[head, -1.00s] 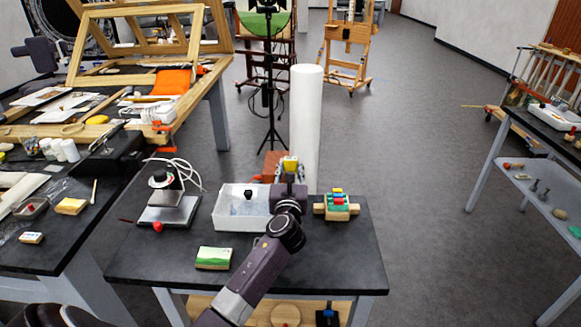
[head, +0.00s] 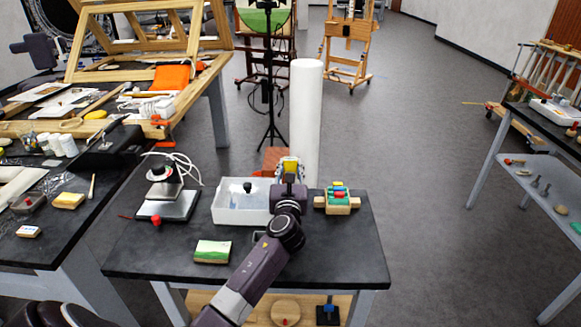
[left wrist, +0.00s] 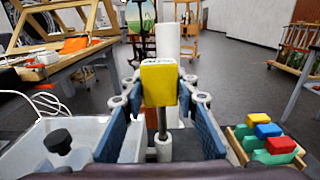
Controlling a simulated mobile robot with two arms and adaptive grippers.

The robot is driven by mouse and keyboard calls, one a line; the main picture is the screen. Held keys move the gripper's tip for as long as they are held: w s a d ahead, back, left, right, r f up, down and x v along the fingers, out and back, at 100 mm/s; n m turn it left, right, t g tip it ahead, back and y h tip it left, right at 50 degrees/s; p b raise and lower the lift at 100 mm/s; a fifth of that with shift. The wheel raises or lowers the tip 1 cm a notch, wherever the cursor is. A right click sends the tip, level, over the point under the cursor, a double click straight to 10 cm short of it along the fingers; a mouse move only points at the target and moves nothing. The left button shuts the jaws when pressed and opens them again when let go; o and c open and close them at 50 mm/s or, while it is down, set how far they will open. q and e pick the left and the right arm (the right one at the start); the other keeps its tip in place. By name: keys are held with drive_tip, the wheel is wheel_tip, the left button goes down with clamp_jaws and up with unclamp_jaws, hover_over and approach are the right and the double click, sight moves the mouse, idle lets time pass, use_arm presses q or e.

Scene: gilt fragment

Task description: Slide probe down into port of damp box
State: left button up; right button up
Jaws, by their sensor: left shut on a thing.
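The probe has a yellow block-shaped head (left wrist: 159,84) on a grey metal shaft (left wrist: 162,122). My left gripper (head: 289,180) is shut on the probe, whose yellow head (head: 291,166) shows just beyond it. In the left wrist view the blue-padded fingers (left wrist: 166,120) flank the probe, which looks upright. The damp box (head: 232,207) is a pale, see-through box with a black knob on top, left of the gripper; it also shows in the left wrist view (left wrist: 95,150). A white cylindrical piece (left wrist: 163,150) shows by the shaft's lower end. I cannot tell whether they touch; the port is not clearly seen.
A wooden tray of coloured blocks (head: 337,200) stands right of the gripper. A stand with a white cable (head: 168,198) is left of the box, and a green-and-white block (head: 212,251) lies in front. A tall white roll (head: 306,120) rises behind the black table (head: 335,262).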

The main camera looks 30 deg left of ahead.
sight(290, 159)
use_arm(q)
drive_tip(key=shift+f+b, duration=1.6)
drive_tip(key=shift+f, duration=0.65)
drive_tip(key=o, duration=1.2)
drive_tip(key=shift+r, duration=0.3)
wheel_tip(290, 159, up, 10)
drive_tip(key=shift+f, duration=0.25)
